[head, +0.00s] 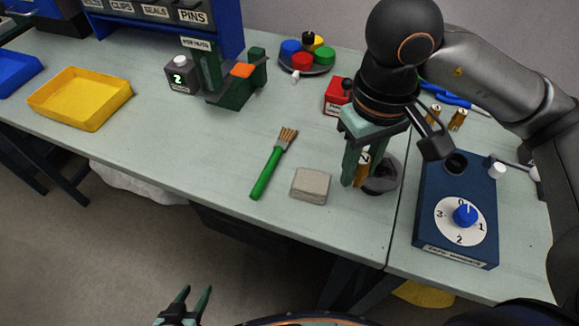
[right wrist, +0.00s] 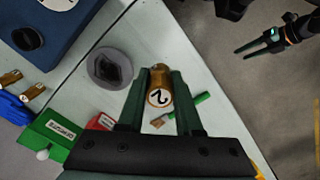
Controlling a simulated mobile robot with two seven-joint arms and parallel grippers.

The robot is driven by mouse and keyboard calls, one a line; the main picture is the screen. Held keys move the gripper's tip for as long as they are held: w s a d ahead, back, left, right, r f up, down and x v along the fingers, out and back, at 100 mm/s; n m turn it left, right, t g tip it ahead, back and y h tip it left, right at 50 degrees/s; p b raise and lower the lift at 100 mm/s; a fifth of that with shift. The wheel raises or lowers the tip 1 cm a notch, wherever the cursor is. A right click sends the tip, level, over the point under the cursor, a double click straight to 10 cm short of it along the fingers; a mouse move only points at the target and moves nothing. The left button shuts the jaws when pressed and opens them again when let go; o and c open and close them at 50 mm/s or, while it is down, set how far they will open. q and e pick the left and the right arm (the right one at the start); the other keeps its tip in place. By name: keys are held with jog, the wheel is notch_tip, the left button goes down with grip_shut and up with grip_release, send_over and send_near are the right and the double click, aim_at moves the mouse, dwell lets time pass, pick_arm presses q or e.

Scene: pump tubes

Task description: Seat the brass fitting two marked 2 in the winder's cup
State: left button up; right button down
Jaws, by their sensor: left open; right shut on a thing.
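The brass fitting marked 2 (head: 361,172) is held in my right gripper (head: 354,180), above the worktable. In the right wrist view the fitting (right wrist: 159,92) sits between the two green fingers, its 2 facing the camera. A blue box (head: 478,182) with a dial numbered 0 to 3 stands to the right; its label is too small to read surely. A dark round cup (head: 455,163) is in its top, empty. It also shows in the right wrist view (right wrist: 27,38). My left gripper (head: 187,294) is open and empty, low in front of the table.
A grey ring-shaped holder (head: 388,177) stands just behind the held fitting. Two other brass fittings (head: 458,119) stand behind the blue box. A grey block (head: 311,186), a green brush (head: 271,168), a red box (head: 337,96) and a yellow tray (head: 80,98) lie leftward.

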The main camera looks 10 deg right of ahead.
jog(key=w+f, duration=0.1)
jog(key=w, duration=0.1)
jog(key=w+a+f, duration=0.1)
jog(key=w, duration=0.2)
jog(key=w+f+p, duration=0.1)
jog(key=w, duration=0.2)
jog(key=shift+w+a+f, duration=0.2)
jog(key=shift+a+f, duration=0.05)
jog(key=shift+f, duration=0.1)
send_over(312, 165)
jog(key=f, duration=0.3)
jog(key=s+f, duration=0.1)
jog(key=f, duration=0.1)
jog(key=shift+f, duration=0.1)
jog(key=shift+w+f, duration=0.4)
jog(key=shift+f, duration=0.05)
notch_tip(312, 165, down, 3)
jog(key=shift+w+f+p, duration=0.1)
jog(key=shift+p, duration=0.45)
jog(key=shift+f+b, duration=0.2)
jog(key=shift+b, duration=0.1)
jog(key=c, duration=0.9)
grip_release()
jog(key=shift+o, duration=0.2)
